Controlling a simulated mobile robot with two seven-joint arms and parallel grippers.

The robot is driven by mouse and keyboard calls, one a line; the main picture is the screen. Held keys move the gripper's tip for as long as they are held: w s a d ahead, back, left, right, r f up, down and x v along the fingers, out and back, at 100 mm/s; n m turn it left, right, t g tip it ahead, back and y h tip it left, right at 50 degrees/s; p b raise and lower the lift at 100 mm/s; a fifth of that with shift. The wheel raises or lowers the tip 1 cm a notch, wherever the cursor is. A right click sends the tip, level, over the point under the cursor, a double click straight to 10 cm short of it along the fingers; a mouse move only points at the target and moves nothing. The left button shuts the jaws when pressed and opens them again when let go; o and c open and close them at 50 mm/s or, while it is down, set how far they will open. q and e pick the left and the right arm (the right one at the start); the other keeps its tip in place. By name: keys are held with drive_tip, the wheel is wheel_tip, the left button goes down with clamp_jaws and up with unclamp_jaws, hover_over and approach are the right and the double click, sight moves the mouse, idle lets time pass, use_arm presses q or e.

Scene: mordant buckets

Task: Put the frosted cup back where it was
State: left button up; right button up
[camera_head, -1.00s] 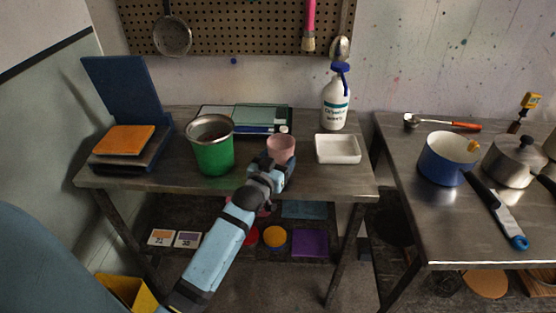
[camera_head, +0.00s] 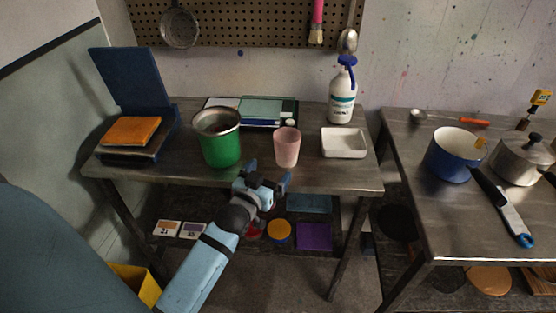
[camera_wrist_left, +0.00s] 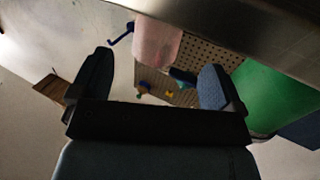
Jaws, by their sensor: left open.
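The frosted cup (camera_head: 287,147), pink and translucent, stands upright near the front edge of the left table (camera_head: 330,178), right of the green bucket (camera_head: 221,148). My left gripper (camera_head: 269,174) is open and empty, in front of the table edge and below and left of the cup, apart from it. In the left wrist view the pink cup (camera_wrist_left: 158,42) shows beyond the open fingers (camera_wrist_left: 155,85), with the green bucket (camera_wrist_left: 272,95) to the right. My right gripper is not in view.
A white dish (camera_head: 344,143) sits right of the cup, with a spray bottle (camera_head: 342,92) behind it. A dark folder and a pale green pad (camera_head: 260,110) lie at the back. The right table holds a blue pot (camera_head: 449,158) and a steel pot (camera_head: 521,160).

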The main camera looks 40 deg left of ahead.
use_arm(q)
drive_tip(key=s+d+f+m+g+h, duration=0.4)
drive_tip(key=s+d+f+g+h, duration=0.2)
drive_tip(key=s+d+f, duration=1.1)
drive_tip(key=shift+s+f+g, duration=0.25)
drive_tip(key=shift+f+g, duration=0.45)
